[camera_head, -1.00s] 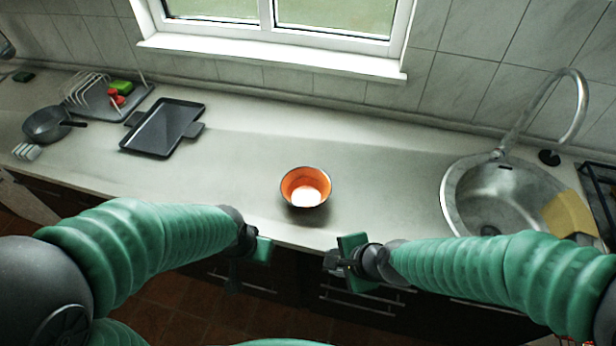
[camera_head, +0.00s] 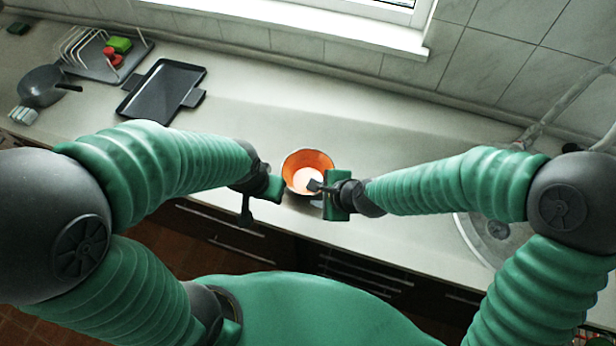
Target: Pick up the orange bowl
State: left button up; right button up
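My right gripper (camera_head: 320,193) is at the bowl's front right side. Its dark finger overlaps the bowl in the picture and hides part of its right side; I cannot tell whether it touches. It looks open, with nothing held. My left gripper (camera_head: 257,203) is left of the bowl and a little in front of it, by the counter edge. I cannot tell whether its fingers are apart, and nothing shows in it.
A black tray (camera_head: 160,90) lies at the left. The sink (camera_head: 488,245) at the right is partly hidden by my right arm. The counter behind the bowl is clear.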

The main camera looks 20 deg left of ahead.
jog(key=x, duration=0.4)
jog(key=shift+w+f, duration=0.25)
jog(key=shift+w, duration=0.2)
jog(key=f, duration=0.1)
jog(key=a+f, duration=0.1)
jog(key=f, duration=0.1)
jog(key=shift+a+f, duration=0.15)
jog(key=shift+f, duration=0.05)
jog(key=shift+w+a+f, duration=0.1)
jog(key=shift+w+f, duration=0.25)
jog(key=shift+w, duration=0.05)
jog(key=shift+s+r, duration=0.1)
grip_shut()
